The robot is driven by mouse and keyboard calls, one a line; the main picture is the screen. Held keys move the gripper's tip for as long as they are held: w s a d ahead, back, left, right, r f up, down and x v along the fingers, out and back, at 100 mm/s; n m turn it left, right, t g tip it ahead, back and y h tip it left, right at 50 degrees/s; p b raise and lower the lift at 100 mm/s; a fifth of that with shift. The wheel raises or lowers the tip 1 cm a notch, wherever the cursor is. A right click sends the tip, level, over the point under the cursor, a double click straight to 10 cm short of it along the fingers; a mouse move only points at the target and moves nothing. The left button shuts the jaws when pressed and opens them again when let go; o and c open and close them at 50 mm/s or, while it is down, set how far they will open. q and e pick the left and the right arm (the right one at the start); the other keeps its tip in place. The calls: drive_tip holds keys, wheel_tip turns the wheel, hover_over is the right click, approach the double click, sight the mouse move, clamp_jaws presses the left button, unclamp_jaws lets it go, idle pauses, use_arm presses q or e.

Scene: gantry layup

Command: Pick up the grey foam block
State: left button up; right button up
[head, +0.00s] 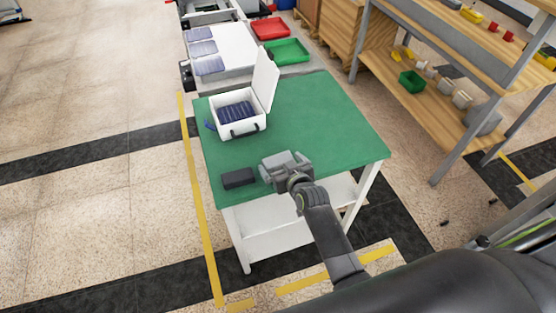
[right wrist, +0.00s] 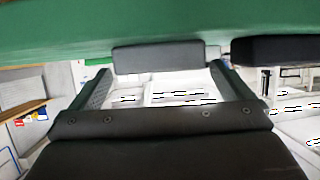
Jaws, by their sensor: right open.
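The grey foam block (right wrist: 160,57) shows in the right wrist view as a flat grey bar against the green table top, between the fingertips of my right gripper (right wrist: 161,72). The two fingers stand apart, one near each end of the block, and are not closed on it. In the head view my right gripper (head: 282,165) is low over the near edge of the green table (head: 325,125). There I cannot clearly tell the grey block from the grey gripper. My left gripper is not in view.
A dark block (head: 238,178) lies just left of the right gripper and also shows in the right wrist view (right wrist: 275,48). An open white case (head: 262,122) stands farther back. Red (head: 270,28) and green (head: 286,51) trays lie beyond. The table's right side is clear.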

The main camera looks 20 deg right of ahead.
drive_tip(key=shift+x, duration=0.9)
drive_tip(key=shift+s, duration=0.1)
drive_tip(key=shift+c, duration=0.3)
drive_tip(key=c, duration=0.7)
drive_tip(key=shift+c, duration=0.2)
